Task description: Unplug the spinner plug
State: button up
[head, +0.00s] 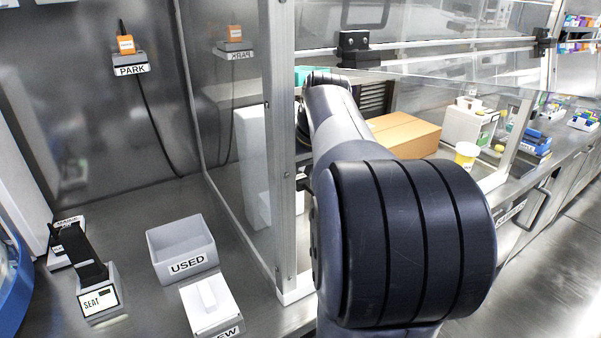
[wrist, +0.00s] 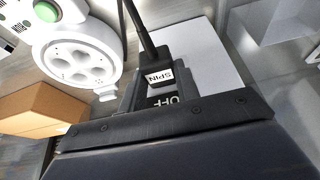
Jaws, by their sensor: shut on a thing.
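The spinner plug (wrist: 159,74), with a white SPIN label and a dark cable running up from it, is near the middle of the wrist view. My gripper (wrist: 160,88) is shut on it, with a grey finger on either side. A dark OFF label (wrist: 166,101) shows just below the plug, partly cut off by my gripper's dark body. I cannot tell whether the plug sits in a socket. The white spinner (wrist: 82,68), with round wells and a green button, stands to the left. In the head view my arm hides the gripper and plug.
A pale box (wrist: 205,55) is behind the plug. A cardboard box (head: 402,133) lies inside the glazed enclosure, whose metal post (head: 282,150) stands close left of my arm. The PARK holder (head: 131,67), USED bin (head: 181,249) and SEAT holder (head: 99,296) are at left.

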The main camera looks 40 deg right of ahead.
aim_at(308, 188)
jog(key=shift+s, duration=0.45)
jog(key=shift+c, duration=0.4)
jog(key=shift+s+a, duration=0.15)
jog(key=shift+s, duration=1.5)
